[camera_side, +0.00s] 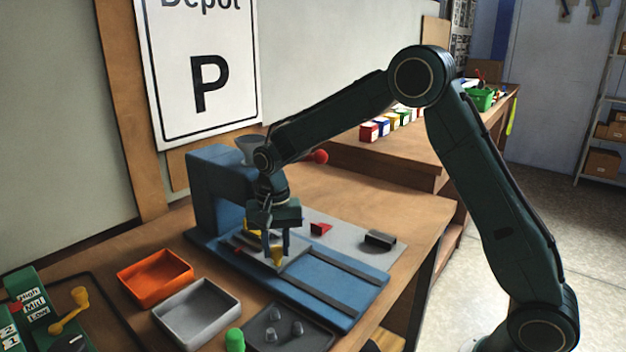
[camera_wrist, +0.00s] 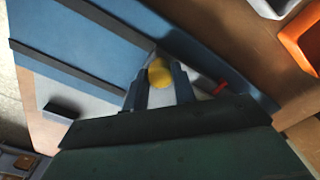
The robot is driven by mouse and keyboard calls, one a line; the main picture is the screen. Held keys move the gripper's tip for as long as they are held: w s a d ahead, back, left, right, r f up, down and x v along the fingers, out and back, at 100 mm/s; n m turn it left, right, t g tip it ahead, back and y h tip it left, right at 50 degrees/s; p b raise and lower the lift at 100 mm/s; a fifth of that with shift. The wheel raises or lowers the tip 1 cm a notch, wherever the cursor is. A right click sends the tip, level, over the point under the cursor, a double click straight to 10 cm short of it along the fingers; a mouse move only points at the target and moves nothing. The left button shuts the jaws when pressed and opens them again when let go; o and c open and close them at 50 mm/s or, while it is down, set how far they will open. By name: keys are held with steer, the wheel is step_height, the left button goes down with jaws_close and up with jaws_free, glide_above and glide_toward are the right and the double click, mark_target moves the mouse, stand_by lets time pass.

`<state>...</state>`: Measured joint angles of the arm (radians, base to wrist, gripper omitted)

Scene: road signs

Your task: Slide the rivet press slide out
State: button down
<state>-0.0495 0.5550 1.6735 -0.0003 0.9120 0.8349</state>
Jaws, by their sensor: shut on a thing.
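The rivet press (camera_side: 217,188) is a blue frame on a blue base plate, with two dark rails running toward the front right. Its grey slide (camera_side: 297,247) sits on the rails near the press head, partly hidden under my gripper. My gripper (camera_side: 275,250) points down over the slide, its fingers shut on a yellow knob. The yellow knob (camera_wrist: 159,73) shows between the fingertips in the wrist view. My gripper also shows there (camera_wrist: 160,88). The rails (camera_wrist: 60,62) run clear away from the slide.
An orange tray (camera_side: 155,278), a grey tray (camera_side: 187,312) and a dark tray (camera_side: 290,330) with grey pieces lie in front of the press. A grey plate with a red piece (camera_side: 320,228) and a black block (camera_side: 380,240) lies behind. The rails' front right end is free.

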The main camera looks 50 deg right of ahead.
steer(key=s, duration=1.9)
steer(key=shift+s, duration=0.1)
steer(key=c, duration=1.1)
jaws_free()
steer(key=shift+r, duration=0.2)
steer(key=shift+r, duration=0.5)
step_height(320, 180, up, 12)
steer(key=shift+r, duration=0.25)
